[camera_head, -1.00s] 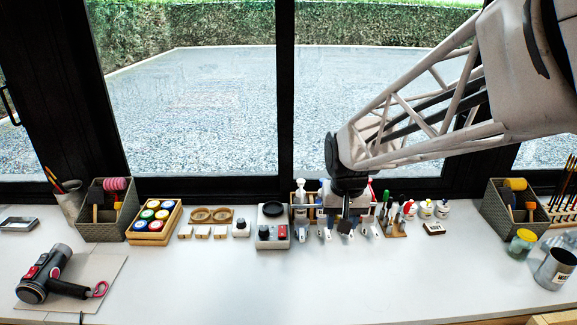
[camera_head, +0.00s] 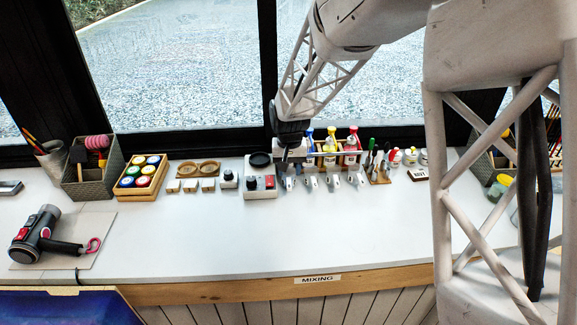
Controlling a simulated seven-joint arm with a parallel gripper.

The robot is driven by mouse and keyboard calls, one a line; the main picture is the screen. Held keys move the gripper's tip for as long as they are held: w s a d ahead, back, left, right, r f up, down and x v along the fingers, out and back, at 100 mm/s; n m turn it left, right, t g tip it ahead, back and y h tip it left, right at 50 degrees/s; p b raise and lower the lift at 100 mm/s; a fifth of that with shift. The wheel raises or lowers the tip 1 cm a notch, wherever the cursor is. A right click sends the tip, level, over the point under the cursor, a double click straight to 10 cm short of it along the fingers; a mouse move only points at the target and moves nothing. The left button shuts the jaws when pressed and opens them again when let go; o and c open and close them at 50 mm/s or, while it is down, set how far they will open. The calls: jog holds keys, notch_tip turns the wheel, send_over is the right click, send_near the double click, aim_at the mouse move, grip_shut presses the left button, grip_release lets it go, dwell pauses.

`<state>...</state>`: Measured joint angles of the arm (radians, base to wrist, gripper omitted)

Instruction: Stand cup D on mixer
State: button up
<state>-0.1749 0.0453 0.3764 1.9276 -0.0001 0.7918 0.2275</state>
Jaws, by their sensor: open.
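The mixer (camera_head: 260,185) appears to be the pale box with a round black plate on top and a red switch on its front. Several small white pieces with dark marks stand in a row right of it, including one below my gripper (camera_head: 288,183) and another farther right (camera_head: 334,182). They may be the cups, but they are too small for me to read a letter or tell which is D. My gripper (camera_head: 289,166) is open, pointing down just right of the mixer's black plate. Its fingertips are too small to show clearly, and nothing is visibly held.
A bottle rack (camera_head: 333,160) stands just behind and right of my gripper. A brush stand (camera_head: 379,178) is farther right. A small knob box (camera_head: 228,180) and a tray of coloured jars (camera_head: 142,178) are left of the mixer.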

aim_at(289, 183)
jog(key=shift+f, duration=0.25)
dwell(0.3)
jog(key=shift+f, duration=2.75)
grip_shut()
jog(key=shift+r, duration=0.2)
jog(key=shift+r, duration=0.85)
jog(key=shift+r, duration=0.15)
